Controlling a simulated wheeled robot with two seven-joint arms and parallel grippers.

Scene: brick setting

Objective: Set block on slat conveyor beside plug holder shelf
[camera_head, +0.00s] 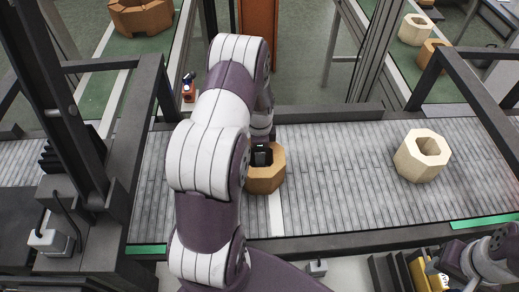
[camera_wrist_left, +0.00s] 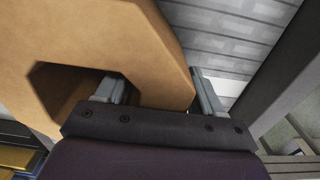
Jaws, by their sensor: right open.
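A brown octagonal block (camera_head: 266,180) with a hole is over the slat conveyor (camera_head: 340,190), at a pale cross stripe; I cannot tell whether it touches the slats. My left gripper (camera_head: 262,155) is at the block's hole. In the left wrist view, the left gripper's fingers (camera_wrist_left: 160,92) straddle the block's wall (camera_wrist_left: 150,50), one inside the hole and one outside, and look closed on it. My right gripper (camera_head: 434,271) is open at the bottom right, by yellow items. A grey plug-like box with a cable (camera_head: 52,240) is at the left; I cannot clearly identify the plug holder shelf.
A cream octagonal block (camera_head: 423,156) stands on the conveyor's right part. Dark frames with slanted posts (camera_head: 480,100) flank the belt. More blocks lie on green conveyors behind, including a brown one (camera_head: 140,16). Bare slats lie between the two near blocks.

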